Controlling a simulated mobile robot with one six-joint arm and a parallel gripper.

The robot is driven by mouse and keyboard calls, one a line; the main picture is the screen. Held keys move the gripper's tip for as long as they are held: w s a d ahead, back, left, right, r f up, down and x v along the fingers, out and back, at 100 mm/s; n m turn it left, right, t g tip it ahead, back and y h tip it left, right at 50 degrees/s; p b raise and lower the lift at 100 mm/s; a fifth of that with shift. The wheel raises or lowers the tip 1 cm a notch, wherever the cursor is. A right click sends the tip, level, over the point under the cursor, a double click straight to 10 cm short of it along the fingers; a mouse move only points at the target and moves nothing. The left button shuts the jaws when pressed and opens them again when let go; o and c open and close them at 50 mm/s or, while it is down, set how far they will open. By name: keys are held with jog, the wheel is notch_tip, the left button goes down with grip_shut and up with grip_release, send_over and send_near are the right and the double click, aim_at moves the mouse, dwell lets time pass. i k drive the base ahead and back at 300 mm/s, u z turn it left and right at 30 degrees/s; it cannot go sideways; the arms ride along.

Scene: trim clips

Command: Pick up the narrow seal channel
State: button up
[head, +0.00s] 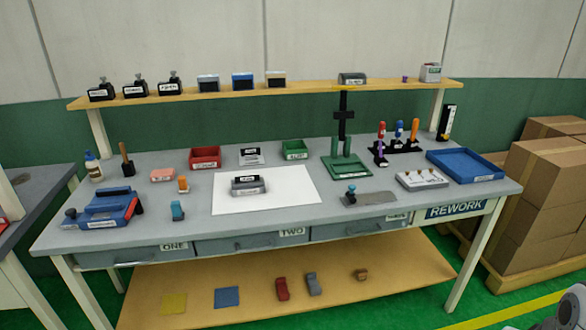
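I cannot tell for sure which thing is the narrow seal channel, as most labels are too small to read. A grey block with a slot and a label (248,188) sits on the white sheet (285,199) in the middle of the bench. A grey piece with a label (352,79) lies on the upper shelf, right of centre. Several dark and coloured labelled pieces, such as a blue one (242,82), stand further left on that shelf. My gripper is not in view.
The bench (340,228) also holds a blue tool (103,207), red bin (205,158), green bin (295,150), green press stand (346,168), upright coloured-handled tools (399,131) and blue tray (464,165). Cardboard boxes (545,188) stand at right. A lower shelf (255,284) holds small pieces.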

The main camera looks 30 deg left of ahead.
aim_at(247, 188)
jog(key=u, duration=0.8)
jog(key=i, duration=1.2)
jog(key=u, duration=1.1)
jog(key=i, duration=0.75)
jog(key=u, duration=0.6)
